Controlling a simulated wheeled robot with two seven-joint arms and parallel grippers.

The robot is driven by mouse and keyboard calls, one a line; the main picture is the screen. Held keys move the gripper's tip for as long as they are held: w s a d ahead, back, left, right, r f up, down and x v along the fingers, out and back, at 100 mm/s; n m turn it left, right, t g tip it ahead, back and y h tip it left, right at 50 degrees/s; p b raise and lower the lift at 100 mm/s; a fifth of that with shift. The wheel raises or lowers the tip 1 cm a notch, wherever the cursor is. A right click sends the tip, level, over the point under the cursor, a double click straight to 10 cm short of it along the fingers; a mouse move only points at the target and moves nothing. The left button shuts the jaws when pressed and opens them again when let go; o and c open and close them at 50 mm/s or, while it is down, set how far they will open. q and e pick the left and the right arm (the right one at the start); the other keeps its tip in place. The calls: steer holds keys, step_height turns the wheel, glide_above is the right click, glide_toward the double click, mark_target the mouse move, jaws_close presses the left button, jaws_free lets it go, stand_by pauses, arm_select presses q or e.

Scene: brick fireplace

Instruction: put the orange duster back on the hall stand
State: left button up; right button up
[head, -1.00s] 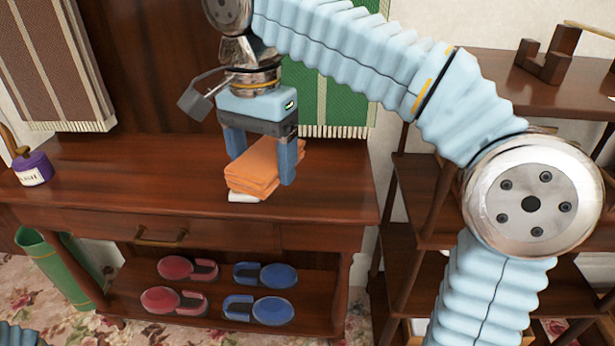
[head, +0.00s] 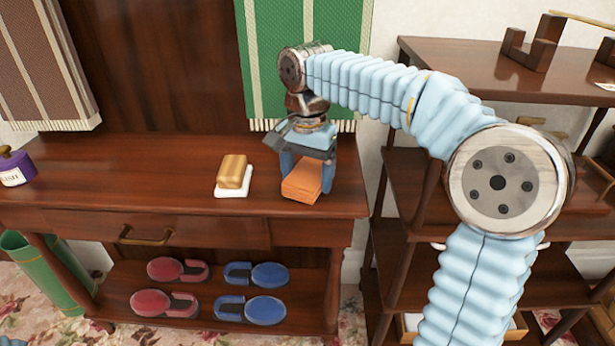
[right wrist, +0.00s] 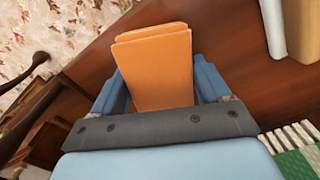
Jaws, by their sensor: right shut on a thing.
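The orange duster (head: 301,184) is a folded cloth block. It is between the fingers of my right gripper (head: 307,178), which is shut on it, at the right part of the hall stand's dark wooden top (head: 110,172). I cannot tell whether the duster touches the wood or hangs just above it. In the right wrist view the duster (right wrist: 155,68) sticks out beyond the two blue fingers of the gripper (right wrist: 160,85). My left gripper is not in view.
A wooden-backed brush (head: 232,170) on a white base stands left of the duster. A purple pot (head: 15,167) is at the far left. Red slippers (head: 165,303) and blue slippers (head: 265,309) lie on the lower shelf. A shelf unit (head: 470,75) stands right. A green striped scarf (head: 270,60) hangs behind.

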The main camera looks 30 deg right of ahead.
mark_target(308, 173)
steer(key=shift+f, duration=0.25)
steer(key=shift+f, duration=0.15)
steer(key=o, duration=1)
step_height(308, 173, up, 12)
steer(key=p, duration=0.3)
steer(key=shift+r, duration=0.25)
